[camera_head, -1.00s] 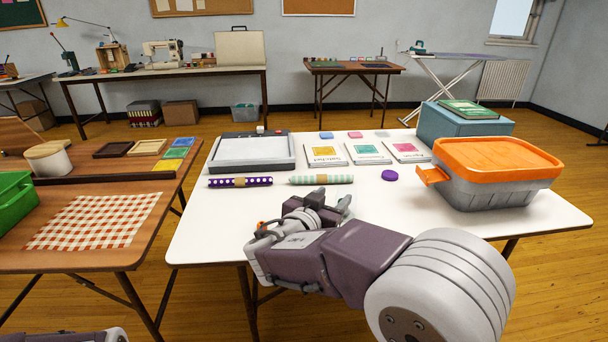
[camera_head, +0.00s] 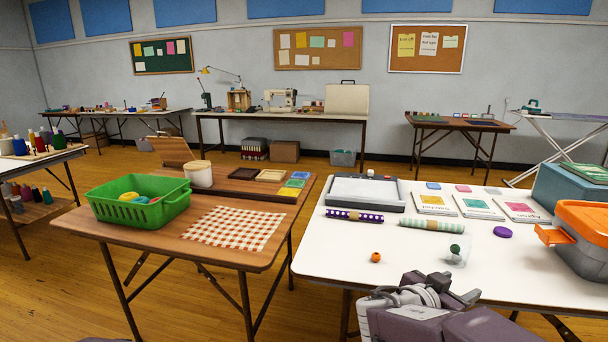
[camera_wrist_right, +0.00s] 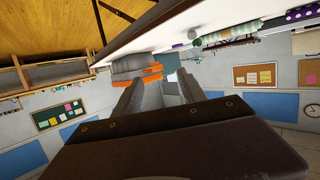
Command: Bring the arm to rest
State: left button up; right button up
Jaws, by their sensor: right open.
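My right gripper (camera_head: 457,290) is at the bottom right of the head view, by the front edge of the white table (camera_head: 330,245). Its fingers are apart with nothing between them. In the right wrist view the two fingers (camera_wrist_right: 160,92) also stand apart and empty, with the orange-lidded bin beyond them. My right arm runs out of the head view at the bottom. My left gripper is in neither view.
The white table holds an orange bead (camera_head: 376,257), a small clear container (camera_head: 456,252), rolls, packets, a purple disc (camera_head: 502,232) and the orange-lidded bin (camera_head: 585,255). A green basket (camera_head: 138,200) stands on the brown table at left.

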jog(key=s+f+g+y, duration=0.5)
jog(key=s+f+g, duration=0.2)
jog(key=s+f, duration=0.7)
jog(key=s+a+f+n+y, duration=0.2)
jog(key=a+f+n+y, duration=0.7)
jog(key=a, duration=0.5)
notch_tip(320, 180, up, 31)
jog(key=n+h+p, duration=0.1)
jog(key=n+p, duration=0.1)
jog(key=p, duration=2.9)
jog(key=shift+w+d+p, duration=0.2)
jog(key=shift+w+p, duration=0.05)
jog(key=shift+p, duration=0.1)
jog(key=shift+r, duration=0.1)
